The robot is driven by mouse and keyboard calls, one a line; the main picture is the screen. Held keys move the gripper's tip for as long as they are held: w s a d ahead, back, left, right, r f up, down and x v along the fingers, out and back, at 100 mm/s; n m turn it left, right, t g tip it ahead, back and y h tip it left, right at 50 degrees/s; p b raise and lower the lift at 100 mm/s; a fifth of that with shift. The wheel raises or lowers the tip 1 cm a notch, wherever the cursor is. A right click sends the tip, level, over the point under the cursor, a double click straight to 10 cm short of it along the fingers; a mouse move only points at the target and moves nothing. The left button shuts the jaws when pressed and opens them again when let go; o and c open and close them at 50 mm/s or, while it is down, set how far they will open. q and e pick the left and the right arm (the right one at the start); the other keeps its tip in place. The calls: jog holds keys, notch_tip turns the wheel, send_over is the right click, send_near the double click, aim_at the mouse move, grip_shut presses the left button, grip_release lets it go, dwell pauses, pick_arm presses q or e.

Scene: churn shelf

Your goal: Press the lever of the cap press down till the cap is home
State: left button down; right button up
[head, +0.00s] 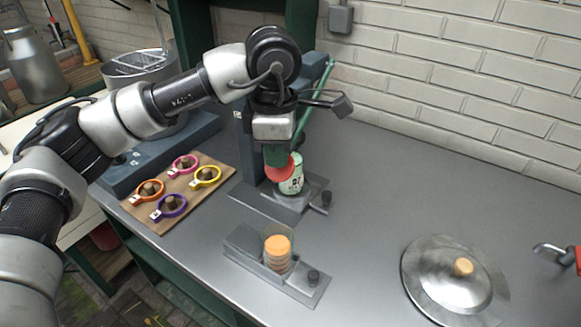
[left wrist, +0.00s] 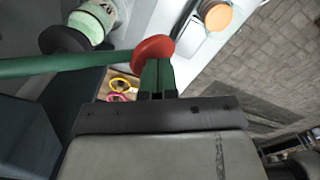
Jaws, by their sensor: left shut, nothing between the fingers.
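The cap press (head: 240,150) stands at the back of the counter. Its green lever (head: 314,108) slopes down from the upper right to a red knob (head: 287,170). A pale green jar with a dark label (head: 292,181) stands upright on the press base. My left gripper (head: 277,160) points down, shut and empty, with its fingertips at the knob. In the left wrist view the fingertips (left wrist: 158,66) meet the red knob (left wrist: 154,48), and a dark round press head (left wrist: 64,40) sits over the jar (left wrist: 96,22). The cap cannot be made out. My right gripper is not in view.
A holder with a stack of orange-topped discs (head: 278,250) stands in front of the press. A wooden board (head: 190,201) with several coloured rings lies left. A metal lid (head: 452,280) lies right. A brick wall (head: 470,75) is behind. The counter between press and lid is clear.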

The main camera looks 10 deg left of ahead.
pick_arm(q)
jog(key=shift+s+f, duration=0.1)
jog(key=shift+f, duration=0.2)
jog(key=shift+w+d+r+p, duration=0.1)
jog(key=shift+w+r+p, duration=0.15)
jog(key=shift+r+p, duration=0.55)
jog(key=shift+w+r+p, duration=0.2)
jog(key=shift+r+p, duration=0.05)
jog(key=shift+r, duration=0.9)
jog(key=shift+s+a+r+p, duration=0.1)
jog(key=shift+s+r+p, duration=0.2)
jog(key=shift+r, duration=0.3)
jog(key=shift+s+a+r+p, duration=0.1)
jog(key=shift+s+r+p, duration=0.15)
jog(key=shift+r, duration=0.4)
jog(key=shift+s+a+r+p, duration=0.1)
jog(key=shift+s+r+p, duration=0.2)
jog(key=shift+r, duration=0.3)
jog(key=shift+s+a+r+p, duration=0.1)
jog(key=shift+s+r+p, duration=0.15)
jog(key=shift+r, duration=0.35)
jog(key=shift+s+a+r+p, duration=0.1)
jog(key=shift+s+r+p, duration=0.2)
jog(key=shift+r, duration=0.35)
jog(key=shift+s+a+r+p, duration=0.1)
jog(key=shift+s+r+p, duration=0.15)
jog(key=shift+r, duration=0.35)
